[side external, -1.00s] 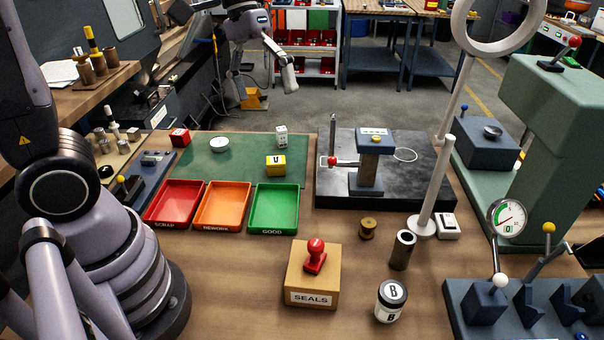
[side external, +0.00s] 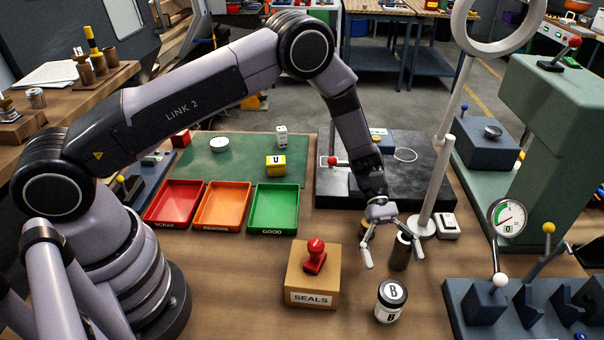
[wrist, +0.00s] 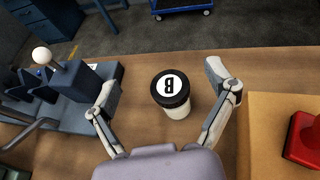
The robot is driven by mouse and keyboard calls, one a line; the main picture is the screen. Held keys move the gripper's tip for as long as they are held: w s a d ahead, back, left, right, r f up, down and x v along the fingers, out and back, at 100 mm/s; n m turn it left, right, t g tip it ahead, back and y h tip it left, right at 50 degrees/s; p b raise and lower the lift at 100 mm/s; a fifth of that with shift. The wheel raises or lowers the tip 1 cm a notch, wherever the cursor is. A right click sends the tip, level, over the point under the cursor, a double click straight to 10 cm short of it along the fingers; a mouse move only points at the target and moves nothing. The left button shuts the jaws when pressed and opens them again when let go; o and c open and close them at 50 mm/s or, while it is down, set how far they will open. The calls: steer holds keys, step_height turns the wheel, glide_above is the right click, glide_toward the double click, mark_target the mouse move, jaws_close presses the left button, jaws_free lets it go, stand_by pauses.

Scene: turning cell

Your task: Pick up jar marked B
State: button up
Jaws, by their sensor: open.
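The jar marked B (side external: 391,300) stands upright on the wooden bench near the front edge, with a black lid and a white label. It also shows in the wrist view (wrist: 172,92), where its lid faces my camera between the two spread fingers. My gripper (side external: 394,257) is open and empty. In the side view it hangs above the bench, behind the jar, with its fingers apart. In the wrist view my gripper (wrist: 166,99) has a finger on each side of the jar, and neither finger appears to touch it.
The SEALS box (side external: 312,278) with a red stamp stands left of the jar. A dark tube (side external: 401,252) stands close behind it, by my right finger. A blue fixture block (side external: 520,310) with levers lies to the right. A white post (side external: 436,185) rises behind the tube.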

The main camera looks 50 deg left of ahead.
mark_target(393, 290)
step_height(393, 290, down, 5)
steer(key=shift+f+x, duration=0.25)
steer(key=shift+x, duration=0.9)
steer(key=shift+s+d+f, duration=0.1)
steer(key=shift+s+d, duration=0.1)
steer(key=shift+d, duration=0.05)
steer(key=c, duration=1.3)
